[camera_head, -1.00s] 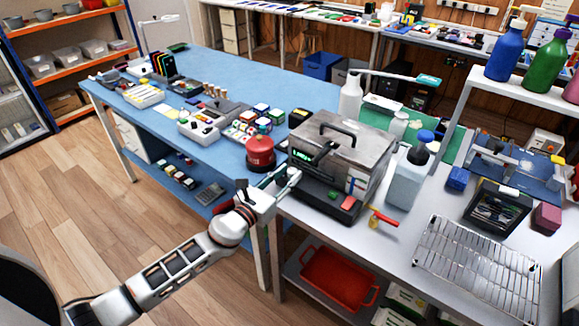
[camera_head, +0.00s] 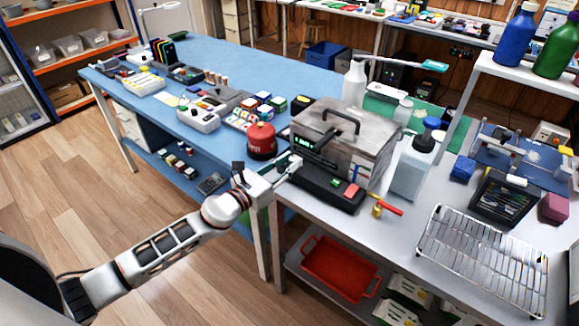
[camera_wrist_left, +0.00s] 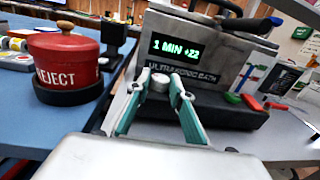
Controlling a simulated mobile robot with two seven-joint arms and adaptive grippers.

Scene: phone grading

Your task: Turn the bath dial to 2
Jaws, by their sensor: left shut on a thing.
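The ultrasonic bath (camera_head: 345,140) is a grey metal box with a lidded top and black base on the white table's left end. In the left wrist view its front panel (camera_wrist_left: 183,52) shows a lit green display reading "1 MIN +22". The small round bath dial (camera_wrist_left: 159,82) sits below the display, between the fingertips. My left gripper (camera_head: 290,163) is at the bath's front, its teal-padded fingers (camera_wrist_left: 160,85) closed around the dial. The dial's marks are too small to read. My right gripper is not in view.
A red "REJECT" pot (camera_wrist_left: 62,62) stands close left of the bath, also seen in the head view (camera_head: 261,140). Green and red buttons (camera_wrist_left: 250,101) are on the base. A red-handled valve (camera_head: 383,205) and wire rack (camera_head: 482,255) lie right.

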